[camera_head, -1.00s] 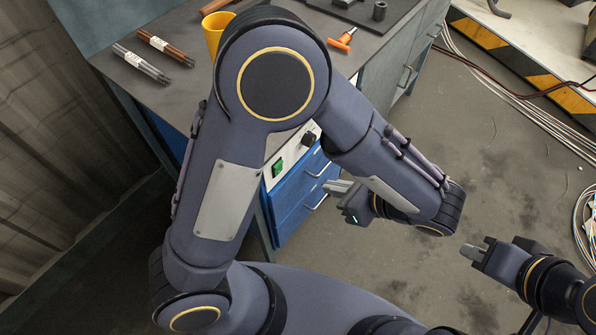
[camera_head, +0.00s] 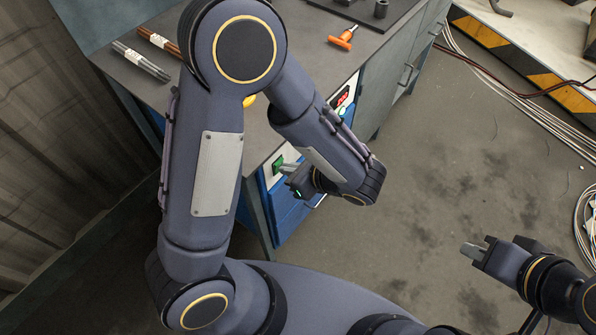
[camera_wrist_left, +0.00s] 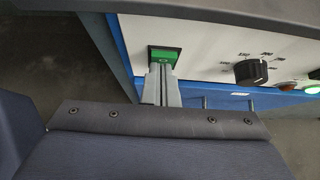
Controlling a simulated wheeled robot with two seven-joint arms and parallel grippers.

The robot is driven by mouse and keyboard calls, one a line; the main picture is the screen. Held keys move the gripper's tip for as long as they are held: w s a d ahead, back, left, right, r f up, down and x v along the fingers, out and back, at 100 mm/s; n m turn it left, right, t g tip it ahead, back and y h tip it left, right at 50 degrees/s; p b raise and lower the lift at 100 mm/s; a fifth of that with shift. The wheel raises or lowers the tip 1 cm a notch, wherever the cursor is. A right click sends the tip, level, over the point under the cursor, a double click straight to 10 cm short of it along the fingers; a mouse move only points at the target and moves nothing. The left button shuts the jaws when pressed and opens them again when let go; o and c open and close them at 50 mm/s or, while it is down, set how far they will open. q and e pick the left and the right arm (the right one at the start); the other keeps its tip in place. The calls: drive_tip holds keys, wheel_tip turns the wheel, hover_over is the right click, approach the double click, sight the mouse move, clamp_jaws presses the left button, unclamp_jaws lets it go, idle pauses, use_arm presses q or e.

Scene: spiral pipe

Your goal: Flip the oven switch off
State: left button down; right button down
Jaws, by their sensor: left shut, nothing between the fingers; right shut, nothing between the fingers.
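The oven switch is a green rocker (camera_head: 278,163) in a dark frame on the white front panel, at the panel's left end. It also shows in the left wrist view (camera_wrist_left: 165,54), with its lower part covered by my fingers. My left gripper (camera_head: 289,168) is shut and empty. Its fingertips (camera_wrist_left: 162,70) are at the lower edge of the switch; I cannot tell whether they touch it. My right gripper (camera_head: 472,250) is shut and empty, over the floor at the right, away from the oven.
A black dial (camera_wrist_left: 251,72) and a green lamp (camera_wrist_left: 313,88) sit right of the switch. A red display (camera_head: 343,96) is further along the panel. The bench top (camera_head: 310,50) holds an orange-handled tool (camera_head: 343,38) and tubes (camera_head: 142,62).

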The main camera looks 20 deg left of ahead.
drive_tip(key=shift+r, duration=0.1)
idle(0.4)
drive_tip(key=shift+r, duration=0.1)
drive_tip(key=shift+r+p, duration=0.6)
drive_tip(key=shift+p, duration=0.2)
